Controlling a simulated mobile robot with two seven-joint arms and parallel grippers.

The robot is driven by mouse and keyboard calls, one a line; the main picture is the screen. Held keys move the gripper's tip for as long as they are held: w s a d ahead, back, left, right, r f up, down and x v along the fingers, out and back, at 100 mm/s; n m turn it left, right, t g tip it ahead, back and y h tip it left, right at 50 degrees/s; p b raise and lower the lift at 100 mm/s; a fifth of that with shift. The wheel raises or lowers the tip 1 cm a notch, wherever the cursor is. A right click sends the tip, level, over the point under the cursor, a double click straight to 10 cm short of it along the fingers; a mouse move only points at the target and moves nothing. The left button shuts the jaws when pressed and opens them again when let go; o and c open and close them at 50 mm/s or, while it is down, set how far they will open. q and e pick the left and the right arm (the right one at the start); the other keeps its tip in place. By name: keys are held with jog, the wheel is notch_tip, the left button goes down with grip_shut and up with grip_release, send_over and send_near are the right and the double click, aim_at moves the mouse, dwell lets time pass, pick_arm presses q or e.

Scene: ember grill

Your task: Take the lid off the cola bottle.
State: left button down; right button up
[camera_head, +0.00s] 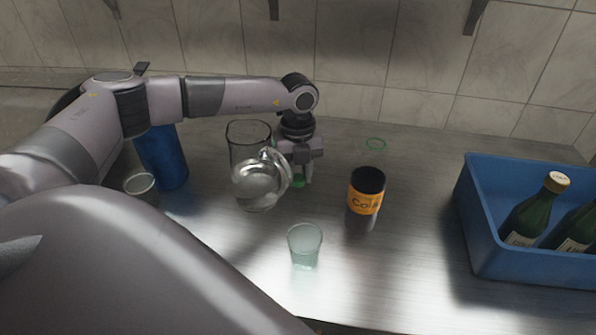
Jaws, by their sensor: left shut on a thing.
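The cola bottle (365,204) stands upright on the metal counter, right of centre, dark with an orange label. Its top looks dark; I cannot tell whether a lid sits on it. My left gripper (302,178) points down at the back of the counter, left of the bottle and apart from it. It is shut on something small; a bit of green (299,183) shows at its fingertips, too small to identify. My right gripper is out of view.
A clear cup (304,246) stands in front. A blue crate (525,268) with green bottles is right.

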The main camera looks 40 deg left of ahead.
aim_at(298, 178)
pick_arm(q)
jog(key=shift+f, duration=0.2)
jog(key=c, duration=0.8)
grip_release()
jog(key=shift+r, duration=0.1)
jog(key=shift+r, duration=0.15)
notch_tip(298, 178, up, 12)
jog(key=b, duration=0.1)
jog(key=shift+b, duration=0.35)
